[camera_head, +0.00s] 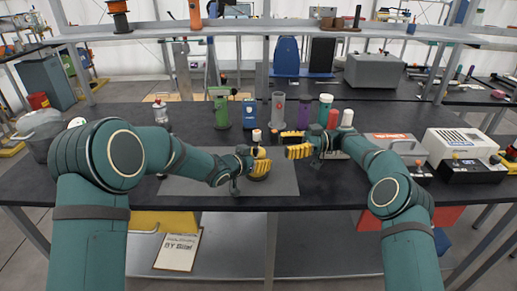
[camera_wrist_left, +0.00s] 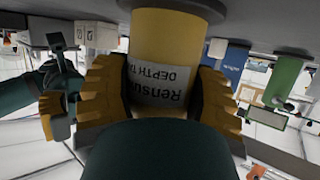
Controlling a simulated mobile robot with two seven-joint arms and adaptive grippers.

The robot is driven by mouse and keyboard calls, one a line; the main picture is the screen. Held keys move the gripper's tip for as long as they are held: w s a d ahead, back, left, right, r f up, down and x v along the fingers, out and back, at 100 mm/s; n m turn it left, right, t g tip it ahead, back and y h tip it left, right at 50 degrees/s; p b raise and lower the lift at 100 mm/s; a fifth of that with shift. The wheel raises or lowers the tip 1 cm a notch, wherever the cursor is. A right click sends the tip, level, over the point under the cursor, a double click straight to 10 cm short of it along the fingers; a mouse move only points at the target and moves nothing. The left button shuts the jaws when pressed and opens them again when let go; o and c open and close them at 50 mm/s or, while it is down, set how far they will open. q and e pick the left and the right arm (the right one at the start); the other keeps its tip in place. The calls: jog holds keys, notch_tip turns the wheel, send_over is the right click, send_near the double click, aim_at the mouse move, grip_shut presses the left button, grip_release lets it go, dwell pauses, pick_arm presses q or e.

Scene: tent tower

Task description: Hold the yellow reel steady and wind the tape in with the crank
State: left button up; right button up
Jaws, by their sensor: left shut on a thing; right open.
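The yellow reel (camera_wrist_left: 165,38) fills the middle of the left wrist view, with a white label that reads in part "DEPTH". My left gripper (camera_head: 261,160) is shut on it, one yellow-padded finger on each side. In the head view the gripper hides most of the reel above the grey mat. A small pale knob (camera_head: 256,135) shows just above the left gripper; it may be the crank's handle, but I cannot tell. My right gripper (camera_head: 297,144) is open and empty, just right of the reel and apart from it. It also shows at the left of the left wrist view (camera_wrist_left: 58,80).
The grey mat (camera_head: 190,186) lies on the dark table (camera_head: 330,190). Behind stand a green cylinder (camera_head: 221,112), a blue box (camera_head: 249,113), a grey cylinder (camera_head: 277,109) and several bottles.

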aim_at(256, 149)
jog(key=s+a, duration=0.1)
jog(key=a, duration=0.7)
jog(key=shift+s+a, duration=0.25)
jog(key=shift+s, duration=0.05)
grip_shut()
